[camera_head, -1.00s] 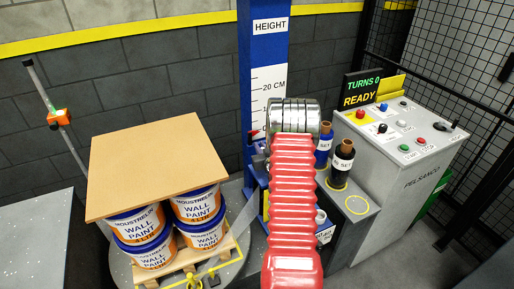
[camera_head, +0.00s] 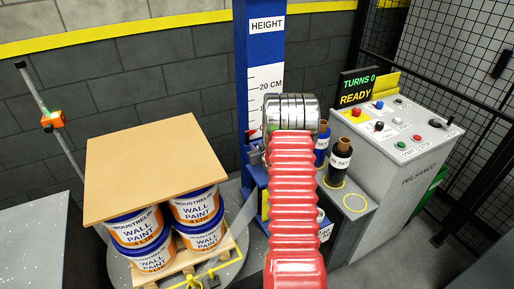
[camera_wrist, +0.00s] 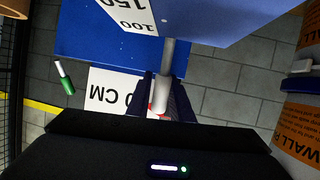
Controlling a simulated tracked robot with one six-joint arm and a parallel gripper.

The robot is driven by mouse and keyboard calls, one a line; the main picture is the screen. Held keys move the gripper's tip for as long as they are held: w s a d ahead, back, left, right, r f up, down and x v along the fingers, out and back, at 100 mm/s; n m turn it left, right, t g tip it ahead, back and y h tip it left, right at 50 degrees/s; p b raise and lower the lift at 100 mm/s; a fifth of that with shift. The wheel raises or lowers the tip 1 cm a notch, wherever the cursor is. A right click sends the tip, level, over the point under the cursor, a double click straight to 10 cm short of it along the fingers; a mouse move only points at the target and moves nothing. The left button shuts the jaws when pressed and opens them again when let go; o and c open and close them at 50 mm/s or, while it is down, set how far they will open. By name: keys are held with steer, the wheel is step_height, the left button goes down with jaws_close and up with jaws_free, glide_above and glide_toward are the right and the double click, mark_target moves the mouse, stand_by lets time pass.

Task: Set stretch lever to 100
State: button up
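In the wrist view, the stretch lever (camera_wrist: 168,62) is a grey rod sticking out from a blue housing with a white scale. The marks 100 and 150 (camera_wrist: 135,12) show on the scale, and the rod is beside the 100 end. My gripper (camera_wrist: 163,105) has its dark fingers on both sides of the rod's outer end, with no clear gap, so it appears closed on it.
Paint pails (camera_head: 195,205) stand on a pallet, with a brown sheet (camera_head: 150,170) on top. The control box (camera_head: 405,165) and its display reading "TURNS 0 READY" (camera_head: 358,90) stand to the right. Dark rolls (camera_head: 340,155) stand beside my arm.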

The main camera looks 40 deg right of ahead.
steer(key=shift+o, duration=1.4)
steer(key=shift+s, duration=0.1)
steer(key=v, duration=1.3)
steer(key=shift+s+a, duration=0.2)
steer(key=shift+s, duration=0.05)
steer(key=shift+c, duration=0.3)
